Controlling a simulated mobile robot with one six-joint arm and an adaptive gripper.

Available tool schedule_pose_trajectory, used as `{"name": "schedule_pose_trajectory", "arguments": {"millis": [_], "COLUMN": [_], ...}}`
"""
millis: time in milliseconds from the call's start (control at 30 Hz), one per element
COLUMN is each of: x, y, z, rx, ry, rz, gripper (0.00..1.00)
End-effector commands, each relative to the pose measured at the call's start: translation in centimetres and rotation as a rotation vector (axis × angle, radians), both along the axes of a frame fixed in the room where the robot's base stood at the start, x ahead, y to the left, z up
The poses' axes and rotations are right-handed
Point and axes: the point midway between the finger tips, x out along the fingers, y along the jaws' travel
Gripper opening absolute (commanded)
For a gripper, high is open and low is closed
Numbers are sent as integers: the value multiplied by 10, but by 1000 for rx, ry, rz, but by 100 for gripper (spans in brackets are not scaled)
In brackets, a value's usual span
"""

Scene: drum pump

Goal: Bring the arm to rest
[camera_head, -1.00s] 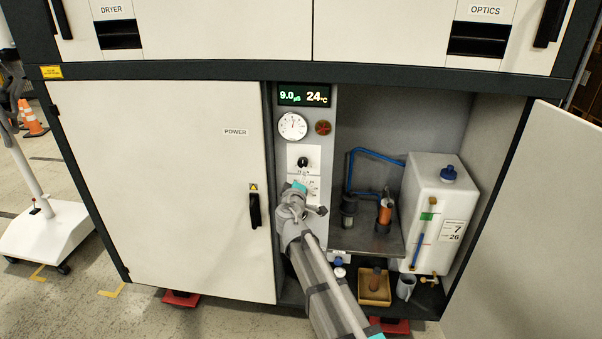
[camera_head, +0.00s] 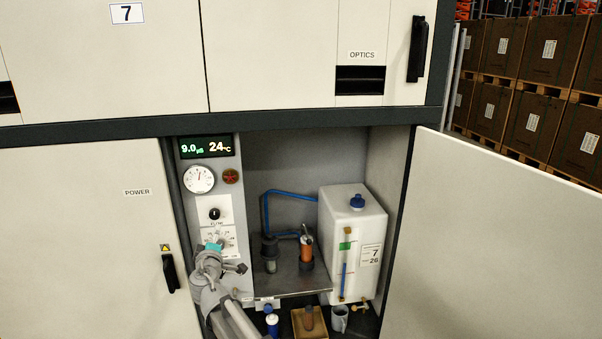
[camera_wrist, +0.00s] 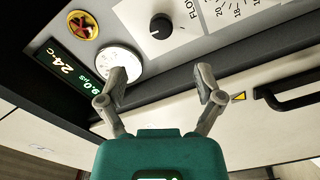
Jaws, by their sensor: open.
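My gripper (camera_wrist: 162,88) shows in the wrist view with its two fingers spread apart and nothing between them. Beyond the fingers are the black flow knob (camera_wrist: 160,26), the round white gauge (camera_wrist: 119,62) and the green-lit display (camera_wrist: 75,70). In the head view my arm reaches up from the bottom, and my gripper (camera_head: 225,250) is in front of the control panel (camera_head: 216,208), below the flow knob (camera_head: 214,213). The fingertips are small there, and I cannot tell whether they touch the panel.
The open door (camera_head: 500,240) stands at the right. The closed power door (camera_head: 90,240) is at the left.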

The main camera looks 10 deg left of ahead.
Motion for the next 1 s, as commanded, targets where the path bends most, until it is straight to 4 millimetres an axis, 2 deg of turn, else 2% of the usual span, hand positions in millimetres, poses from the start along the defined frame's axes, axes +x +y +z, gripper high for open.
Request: {"name": "schedule_pose_trajectory", "arguments": {"millis": [167,267,400,567,800,1000], "x": [12,22,35,39,23,-6], "y": [-38,-75,-140,-217,-319,-388], "z": [-6,-14,-30,-54,-92,-124], "rx": [27,57,108,170,263,343], "ry": [42,88,177,302,513,709], "rz": [-81,-161,-305,-474,-704,-864], "gripper": [85,85,85,85,85,85]}}
